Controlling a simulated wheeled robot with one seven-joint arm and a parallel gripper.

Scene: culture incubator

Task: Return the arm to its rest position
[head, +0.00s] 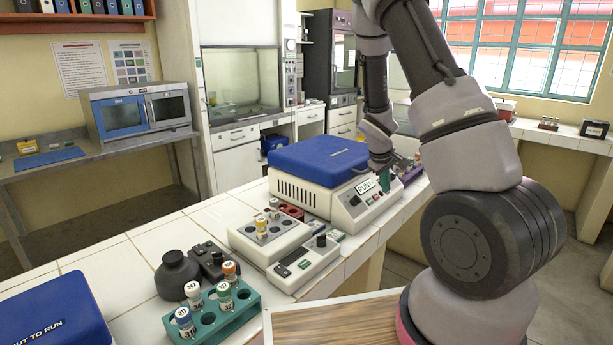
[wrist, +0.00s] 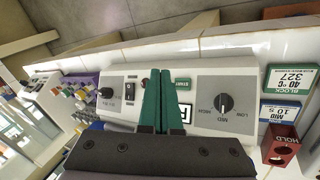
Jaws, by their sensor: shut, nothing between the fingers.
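My arm rises at the right of the head view and bends down over the bench. My gripper (head: 386,184) hangs in front of the blue-lidded machine (head: 318,160), close to its front panel. In the wrist view the two green fingers of my gripper (wrist: 160,100) lie side by side, shut and empty. Behind them is a light panel (wrist: 219,110) with a MID/LOW knob, a green START label and a switch. I cannot tell whether the fingertips touch the panel.
A teal rack (head: 213,318) with several capped tubes, a dark bottle (head: 177,275) and a block with tubes (head: 270,238) stand on the tiled bench. Another blue lid (head: 54,312) is at lower left. A red HOLD block (wrist: 281,146) shows in the wrist view. The space above the bench's left part is clear.

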